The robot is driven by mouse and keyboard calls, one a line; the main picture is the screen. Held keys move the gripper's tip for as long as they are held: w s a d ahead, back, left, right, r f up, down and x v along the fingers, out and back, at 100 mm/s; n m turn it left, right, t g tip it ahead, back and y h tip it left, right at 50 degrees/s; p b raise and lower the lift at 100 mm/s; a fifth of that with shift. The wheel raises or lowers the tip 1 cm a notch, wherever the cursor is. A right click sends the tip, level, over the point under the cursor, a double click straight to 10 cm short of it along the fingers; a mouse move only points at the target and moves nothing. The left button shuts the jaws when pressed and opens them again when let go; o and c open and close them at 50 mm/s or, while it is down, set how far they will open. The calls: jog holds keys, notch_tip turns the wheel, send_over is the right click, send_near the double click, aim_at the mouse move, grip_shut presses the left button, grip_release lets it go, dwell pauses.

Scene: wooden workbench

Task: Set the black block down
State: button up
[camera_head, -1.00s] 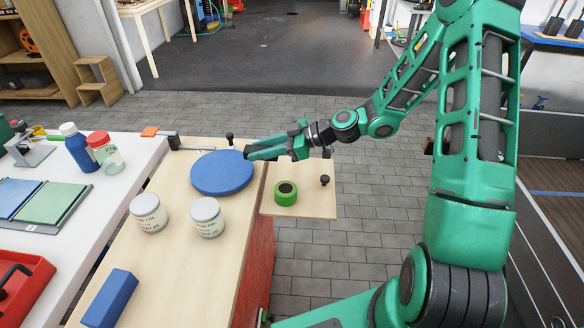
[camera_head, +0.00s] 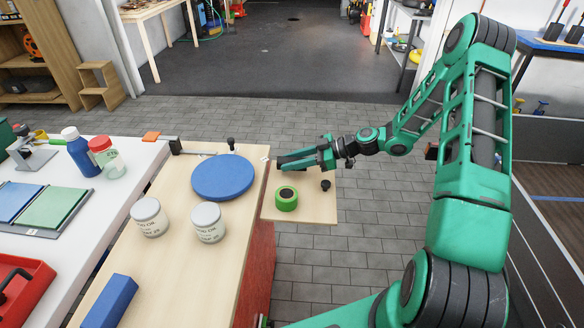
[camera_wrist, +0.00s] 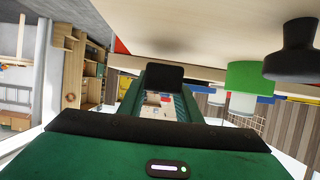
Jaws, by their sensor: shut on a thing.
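The black block (camera_wrist: 162,77) sits between the fingertips in the wrist view. My gripper (camera_head: 280,162) is shut on it, and it also shows in the wrist view (camera_wrist: 165,95). In the head view the block is mostly hidden by the green fingers. The gripper points left, low over the far side of the small wooden side board (camera_head: 312,212), right of the blue disc. I cannot tell whether the block touches the board.
On the side board stand a green roll (camera_head: 286,199) and a black knob-shaped piece (camera_head: 325,185), both close to my gripper. The blue disc (camera_head: 223,178), two white-lidded jars (camera_head: 208,222) and a blue block (camera_head: 110,302) are on the workbench (camera_head: 172,270). The board's near right corner is bare.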

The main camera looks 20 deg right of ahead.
notch_tip(320, 180, down, 2)
jog(key=shift+f, duration=0.25)
jog(key=o, duration=1.1)
jog(key=v, duration=1.2)
jog(key=shift+s, duration=0.15)
